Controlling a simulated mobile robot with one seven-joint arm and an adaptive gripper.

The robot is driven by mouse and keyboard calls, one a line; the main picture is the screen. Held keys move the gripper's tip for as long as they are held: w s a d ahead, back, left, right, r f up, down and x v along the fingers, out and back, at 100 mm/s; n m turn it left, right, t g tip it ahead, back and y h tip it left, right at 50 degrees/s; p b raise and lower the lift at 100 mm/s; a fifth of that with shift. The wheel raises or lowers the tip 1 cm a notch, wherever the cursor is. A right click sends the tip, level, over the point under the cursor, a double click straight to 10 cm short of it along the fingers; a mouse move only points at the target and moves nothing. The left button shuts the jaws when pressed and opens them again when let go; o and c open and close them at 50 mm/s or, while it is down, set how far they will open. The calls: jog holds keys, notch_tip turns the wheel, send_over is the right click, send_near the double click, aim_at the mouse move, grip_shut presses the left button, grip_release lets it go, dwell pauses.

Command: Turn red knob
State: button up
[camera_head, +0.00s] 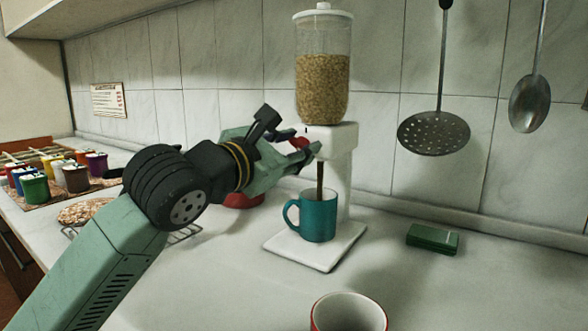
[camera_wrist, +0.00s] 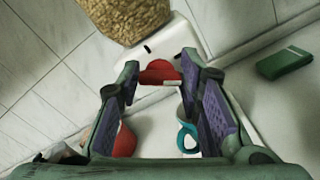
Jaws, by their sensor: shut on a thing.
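The red knob (camera_head: 299,143) sits on the front of a white dispenser (camera_head: 339,140) below its clear jar of grain (camera_head: 322,88). In the wrist view the red knob (camera_wrist: 160,72) lies between my fingertips. My gripper (camera_head: 302,148) is shut on it, coming from the left; the fingers partly hide the knob in the head view. A teal mug (camera_head: 319,218) stands upright on the dispenser's white base (camera_head: 330,252), below the outlet. A thin brown column (camera_head: 319,174) runs from the outlet down into the mug.
A red pot (camera_head: 243,200) stands behind my arm. A red-rimmed white cup (camera_head: 348,314) is at the front and a green box (camera_head: 433,239) at the right. Several coloured pots (camera_head: 75,178) are at the far left. A skimmer (camera_head: 434,132) and a spoon (camera_head: 529,103) hang on the wall.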

jog(key=m+b, duration=0.1)
jog(key=m, duration=0.1)
jog(key=m+b, duration=0.1)
jog(key=m, duration=0.1)
jog(key=m+b, duration=0.1)
jog(key=b, duration=0.1)
jog(key=shift+d+f+m, duration=0.1)
jog(key=shift+f+m, duration=0.15)
jog(key=shift+m, duration=0.15)
jog(key=m+b, duration=0.2)
jog(key=m, duration=0.3)
jog(key=shift+m, duration=0.3)
jog(key=o, duration=1.2)
jog(key=shift+c, duration=0.2)
jog(key=shift+r, duration=0.1)
jog(key=shift+s, duration=0.1)
jog(key=v, duration=1.2)
